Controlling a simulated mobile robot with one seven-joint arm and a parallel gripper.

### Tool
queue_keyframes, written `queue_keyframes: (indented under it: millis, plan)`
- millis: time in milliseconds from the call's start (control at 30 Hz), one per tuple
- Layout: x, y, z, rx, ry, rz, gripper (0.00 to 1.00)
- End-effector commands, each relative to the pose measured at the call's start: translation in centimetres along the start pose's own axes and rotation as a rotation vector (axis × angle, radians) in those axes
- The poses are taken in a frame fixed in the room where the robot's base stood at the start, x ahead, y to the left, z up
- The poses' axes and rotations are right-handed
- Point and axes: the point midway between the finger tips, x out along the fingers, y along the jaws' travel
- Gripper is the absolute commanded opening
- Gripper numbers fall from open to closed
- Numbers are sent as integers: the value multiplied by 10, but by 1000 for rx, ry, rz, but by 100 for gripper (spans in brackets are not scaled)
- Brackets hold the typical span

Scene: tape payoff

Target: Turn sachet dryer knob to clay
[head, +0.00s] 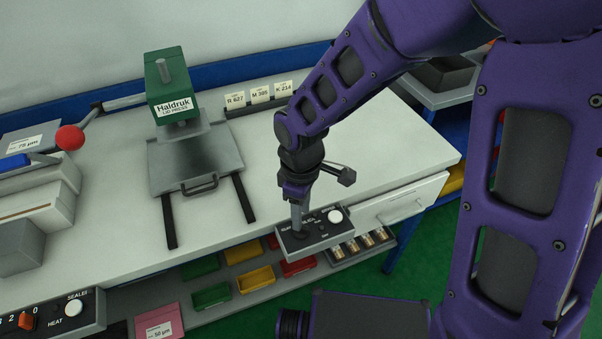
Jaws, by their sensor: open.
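A small dark control box (318,241) hangs at the front edge of the bench. Its top has a white round button (335,216) at the right and small white lettering, too small to read surely. My gripper (299,228) points down over the left part of this box, with its fingertips at the panel. A dark round part, possibly the knob, sits at the fingertips and is mostly hidden by them. I cannot tell its pointer direction, or whether the fingers touch it. The gripper is open.
A green press (172,85) with a grey plate stands on the bench, beside a red-ball lever (70,138). Another panel with an orange switch (26,321) is at lower left. Coloured bins (255,279) and a row of small cylinders (363,243) lie below the bench edge.

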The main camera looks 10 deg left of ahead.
Motion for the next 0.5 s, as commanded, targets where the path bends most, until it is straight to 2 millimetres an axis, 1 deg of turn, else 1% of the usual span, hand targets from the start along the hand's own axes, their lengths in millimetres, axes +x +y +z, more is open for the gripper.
queue_keyframes:
  millis: [33, 200, 400, 500]
  plan:
    - [-17, 2, 0, 4, 3, 5, 44]
    - [-58, 2, 0, 3, 4, 7, 44]
    - [-101, 1, 0, 2, 3, 5, 44]
    - [-117, 1, 0, 1, 3, 4, 44]
